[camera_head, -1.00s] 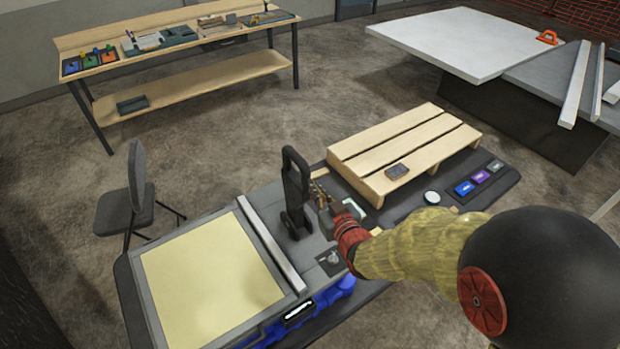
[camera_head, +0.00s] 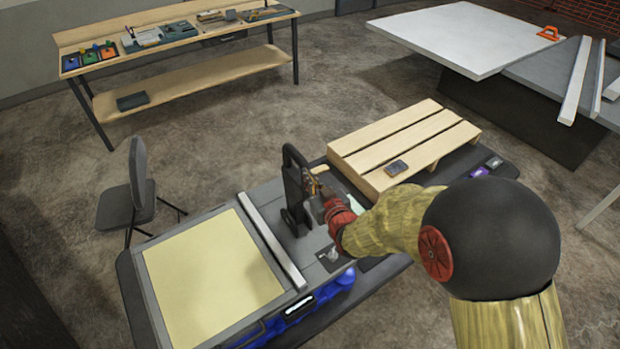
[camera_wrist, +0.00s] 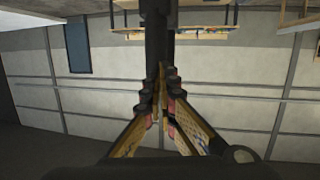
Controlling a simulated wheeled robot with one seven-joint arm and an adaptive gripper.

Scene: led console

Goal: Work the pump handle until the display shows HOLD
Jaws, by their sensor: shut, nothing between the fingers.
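The pump handle (camera_head: 293,187) is a black, looped lever standing nearly upright on the grey console between the cream panel and the pallet. My gripper (camera_head: 313,187) is close against its right side in the head view; whether they touch is unclear. In the wrist view my gripper (camera_wrist: 160,85) has its fingers together and empty, and the dark handle (camera_wrist: 157,35) rises just beyond the tips. A small white-lit window (camera_head: 299,305) sits on the console's front edge; I cannot read any text on it. A pale greenish panel (camera_head: 357,201) is mostly hidden behind my arm.
A wooden pallet (camera_head: 405,140) with a small dark device (camera_head: 396,168) stands behind and right of my gripper. A large cream panel (camera_head: 210,265) lies left of the handle. A chair (camera_head: 135,190) stands at left.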

